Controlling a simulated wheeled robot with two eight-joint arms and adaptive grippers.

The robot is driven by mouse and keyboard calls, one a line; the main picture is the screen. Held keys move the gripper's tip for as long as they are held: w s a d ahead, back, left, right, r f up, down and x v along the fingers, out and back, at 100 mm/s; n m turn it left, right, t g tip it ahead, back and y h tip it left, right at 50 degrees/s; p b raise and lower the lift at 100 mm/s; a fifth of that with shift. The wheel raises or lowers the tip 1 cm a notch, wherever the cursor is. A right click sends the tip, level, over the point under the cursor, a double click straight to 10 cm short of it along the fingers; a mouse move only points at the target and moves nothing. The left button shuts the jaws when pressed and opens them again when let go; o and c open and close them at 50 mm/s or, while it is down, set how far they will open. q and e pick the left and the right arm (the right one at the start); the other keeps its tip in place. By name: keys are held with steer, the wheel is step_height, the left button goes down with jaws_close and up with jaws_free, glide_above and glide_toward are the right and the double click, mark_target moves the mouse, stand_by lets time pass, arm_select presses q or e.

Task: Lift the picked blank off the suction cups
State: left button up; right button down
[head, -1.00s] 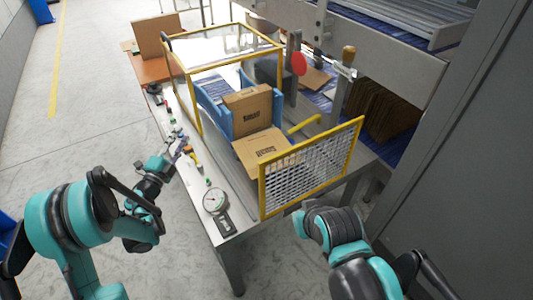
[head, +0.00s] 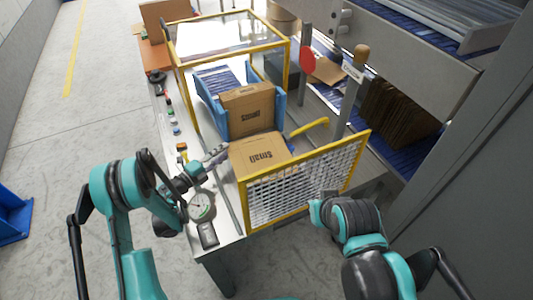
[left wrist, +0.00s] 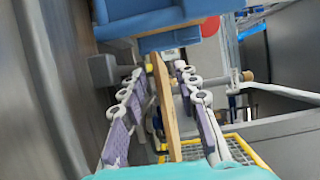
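The flat cardboard blank marked "Small" (head: 258,153) lies tilted behind the yellow-framed mesh guard. My left gripper (head: 218,156) is at its left edge. In the left wrist view the blank shows edge-on as a thin brown strip (left wrist: 164,105). The open fingers of my left gripper (left wrist: 163,100) stand either side of it, with a gap on both sides. The suction cups are hidden and I cannot make them out. My right gripper (head: 325,195) is near the mesh guard's lower right; its fingers are too small and covered to read.
An upright "Small" carton (head: 248,108) stands in a blue holder (head: 279,108) behind the blank. The yellow mesh guard (head: 310,180) is close in front. A round gauge (head: 200,206) lies on the white table edge. A yellow bar (head: 310,127) and red disc (head: 308,60) stand right.

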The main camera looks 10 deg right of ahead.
mark_target(235, 142)
arm_select(q)
steer(key=shift+b+x, duration=0.35)
steer(key=shift+x, duration=0.5)
steer(key=x, duration=0.1)
steer(key=b+x, duration=0.1)
steer(key=x, duration=0.2)
steer(key=shift+f+b, duration=0.3)
steer(key=shift+b, duration=0.05)
steer(key=shift+w+d+r, duration=0.1)
steer(key=shift+w+d, duration=0.2)
steer(key=shift+w, duration=0.05)
jaws_close()
